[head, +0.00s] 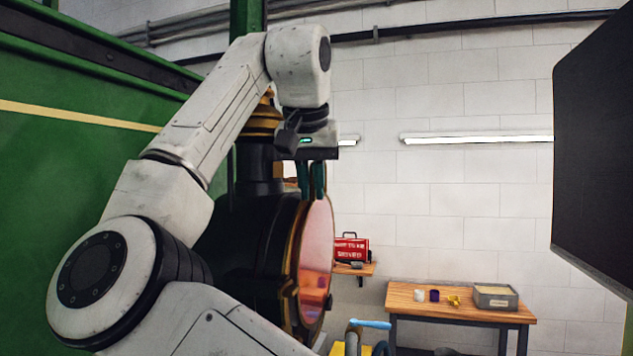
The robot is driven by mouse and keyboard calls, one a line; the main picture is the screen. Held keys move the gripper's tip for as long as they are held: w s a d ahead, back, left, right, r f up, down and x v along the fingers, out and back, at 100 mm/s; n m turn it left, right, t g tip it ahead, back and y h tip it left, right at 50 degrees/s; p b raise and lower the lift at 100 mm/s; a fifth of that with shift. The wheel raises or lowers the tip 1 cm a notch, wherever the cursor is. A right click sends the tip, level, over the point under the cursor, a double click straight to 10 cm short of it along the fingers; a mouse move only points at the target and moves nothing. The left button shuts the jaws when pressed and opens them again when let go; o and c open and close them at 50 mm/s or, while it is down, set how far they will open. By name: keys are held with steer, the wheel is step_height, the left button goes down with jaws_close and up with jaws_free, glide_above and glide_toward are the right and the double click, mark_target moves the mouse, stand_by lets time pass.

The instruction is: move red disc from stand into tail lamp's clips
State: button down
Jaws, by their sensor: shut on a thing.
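The tail lamp (245,238) has a dark round body with a brass rim and faces right, in the left middle of the head view. The red disc (318,255) stands upright at the lamp's front, seen at a steep angle, pinkish and shiny. My gripper (312,192) points down over the lamp's front, its teal fingers shut on the disc's upper edge. Brass fittings (289,287) show at the lamp's rim. I cannot tell whether the disc sits in the clips or is just in front of them. I cannot make out the stand.
A green tram wall (90,130) fills the left. A wooden workbench (460,312) at the back right holds small items and a grey bin (495,297). A red box (352,248) sits on a shelf. A dark panel (600,160) fills the right edge.

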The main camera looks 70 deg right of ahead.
mark_target(313, 206)
steer(key=shift+s+f+g+y, duration=0.1)
steer(key=shift+f+g+y, duration=0.35)
steer(key=shift+f, duration=1.45)
steer(key=shift+d+r+p, duration=0.1)
steer(key=shift+r+p, duration=1.15)
steer(key=shift+p, duration=0.05)
steer(key=shift+w+r, duration=0.1)
steer(key=shift+w, duration=0.1)
steer(key=shift+w+r, duration=0.15)
steer(key=shift+r, duration=0.35)
steer(key=shift+d+r, duration=0.1)
steer(key=shift+w+d+r, duration=0.1)
steer(key=shift+d+r, duration=0.15)
steer(key=shift+r, duration=0.05)
steer(key=shift+d+r, duration=0.1)
steer(key=shift+r, duration=1.25)
steer(key=shift+f, duration=1.15)
stand_by(1.2)
